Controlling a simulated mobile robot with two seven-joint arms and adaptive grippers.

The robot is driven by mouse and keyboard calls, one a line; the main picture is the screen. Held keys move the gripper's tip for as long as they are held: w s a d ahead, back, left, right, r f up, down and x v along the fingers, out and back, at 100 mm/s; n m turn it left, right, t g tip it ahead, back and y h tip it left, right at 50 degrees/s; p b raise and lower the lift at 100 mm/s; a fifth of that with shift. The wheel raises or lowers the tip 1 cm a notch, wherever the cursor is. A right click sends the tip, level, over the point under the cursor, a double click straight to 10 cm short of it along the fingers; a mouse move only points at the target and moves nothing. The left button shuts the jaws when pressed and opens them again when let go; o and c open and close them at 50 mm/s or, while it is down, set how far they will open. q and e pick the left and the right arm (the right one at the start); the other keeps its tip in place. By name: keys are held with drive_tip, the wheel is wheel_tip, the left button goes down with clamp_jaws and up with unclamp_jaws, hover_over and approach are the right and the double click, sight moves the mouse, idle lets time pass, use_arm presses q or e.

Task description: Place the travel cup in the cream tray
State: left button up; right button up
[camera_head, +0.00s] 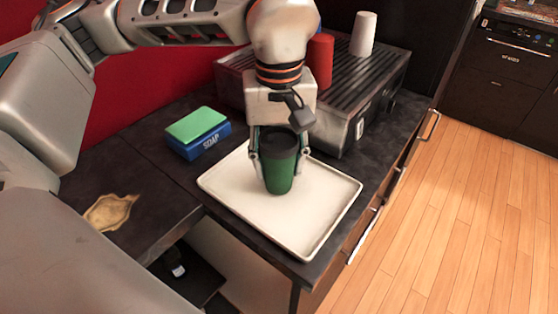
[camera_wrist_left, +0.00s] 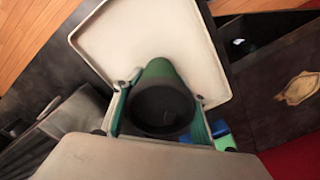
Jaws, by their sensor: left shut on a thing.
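The travel cup (camera_head: 280,170) is green with a black lid and is upright over the cream tray (camera_head: 325,222). From the head view I cannot tell for sure whether its base touches the tray. My left gripper (camera_head: 279,158) comes down from above and is shut on the cup, one finger on each side. In the left wrist view the cup (camera_wrist_left: 163,100) sits between the fingers, with the tray (camera_wrist_left: 150,35) behind it. The far part of the tray is partly hidden by the gripper. My right gripper is not in view.
A blue soap box with a green top (camera_head: 198,132) stands left of the tray. A ribbed metal machine (camera_head: 345,75) with a red cup (camera_head: 319,58) and a white cup (camera_head: 363,34) stands behind. A tan stain-like patch (camera_head: 110,212) lies at the left. The counter edge runs close to the tray.

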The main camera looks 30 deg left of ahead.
sight(279, 139)
use_arm(q)
drive_tip(key=shift+f, duration=0.2)
drive_tip(key=o, duration=0.8)
drive_tip(key=shift+c, duration=0.2)
drive_tip(key=shift+r, duration=0.1)
wheel_tip(279, 139, up, 11)
drive_tip(key=shift+f+p, duration=0.1)
drive_tip(key=shift+p, duration=0.8)
drive_tip(key=shift+r, duration=0.75)
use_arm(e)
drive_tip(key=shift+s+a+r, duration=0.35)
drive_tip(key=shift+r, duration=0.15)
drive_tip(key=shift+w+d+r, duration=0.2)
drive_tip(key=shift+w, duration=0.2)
